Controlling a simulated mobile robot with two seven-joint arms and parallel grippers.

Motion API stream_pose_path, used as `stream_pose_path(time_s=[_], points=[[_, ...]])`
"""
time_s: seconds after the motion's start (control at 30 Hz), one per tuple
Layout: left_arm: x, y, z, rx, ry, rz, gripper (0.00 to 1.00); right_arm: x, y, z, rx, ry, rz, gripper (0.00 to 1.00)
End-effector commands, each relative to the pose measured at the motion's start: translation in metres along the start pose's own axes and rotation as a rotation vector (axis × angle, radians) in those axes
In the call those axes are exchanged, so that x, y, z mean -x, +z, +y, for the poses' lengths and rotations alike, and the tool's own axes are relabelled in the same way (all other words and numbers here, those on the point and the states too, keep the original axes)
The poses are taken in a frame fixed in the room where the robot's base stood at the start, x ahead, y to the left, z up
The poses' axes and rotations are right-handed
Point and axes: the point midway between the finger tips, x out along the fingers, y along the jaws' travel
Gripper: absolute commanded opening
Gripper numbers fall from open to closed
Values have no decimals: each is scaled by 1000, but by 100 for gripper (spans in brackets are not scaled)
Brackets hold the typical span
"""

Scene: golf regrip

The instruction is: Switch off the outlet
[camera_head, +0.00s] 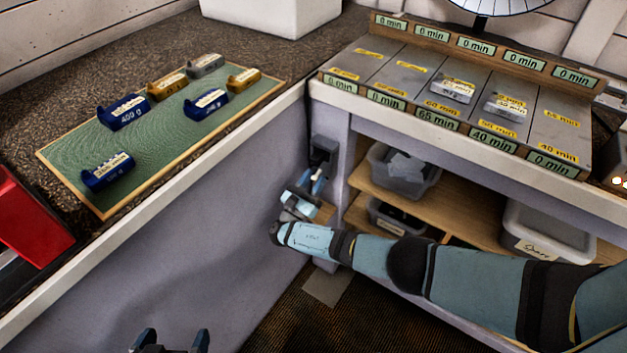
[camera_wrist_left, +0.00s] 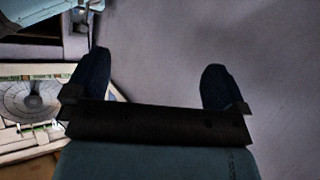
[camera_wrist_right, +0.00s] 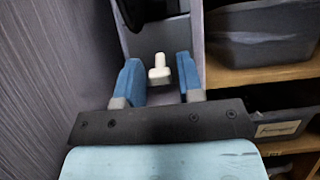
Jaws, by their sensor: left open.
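A dark box that looks like the outlet (camera_head: 323,148) is mounted low at the inner corner between the two counters. In the right wrist view the dark box (camera_wrist_right: 150,10) is cut off at the top. Below it a small white knob-like piece (camera_wrist_right: 159,70), perhaps its switch, shows between my fingers. My right gripper (camera_head: 318,180) is just below the box. In its wrist view the fingers (camera_wrist_right: 158,72) are apart, with gaps on both sides of the white piece. My left gripper (camera_head: 172,338) is open and empty at the bottom of the head view, far from the outlet.
The left counter (camera_head: 60,115) carries a green mat (camera_head: 150,150) with several labelled weights. The right counter has a divided tray (camera_head: 400,75) with minute labels. Below it, shelves (camera_head: 375,195) hold plastic bins (camera_head: 545,235) close to my right arm. A red object (camera_head: 25,215) is at the left edge.

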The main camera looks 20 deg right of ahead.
Motion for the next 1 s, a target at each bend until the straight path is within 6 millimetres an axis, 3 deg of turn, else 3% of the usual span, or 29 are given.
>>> stream_pose_path(time_s=[0.33, 0.47, 1.0], points=[[0, 1, 0, -1, -1, -1, 100, 1, 0, 0, 0, 0, 1, 47], [-1, 2, 0, -1, 0, -1, 100, 12, 0, 0, 0, 1, 2, 47], [-4, 4, 3, 10, 14, 24, 100, 122, -2, 0, 0, 1, 2, 47]])
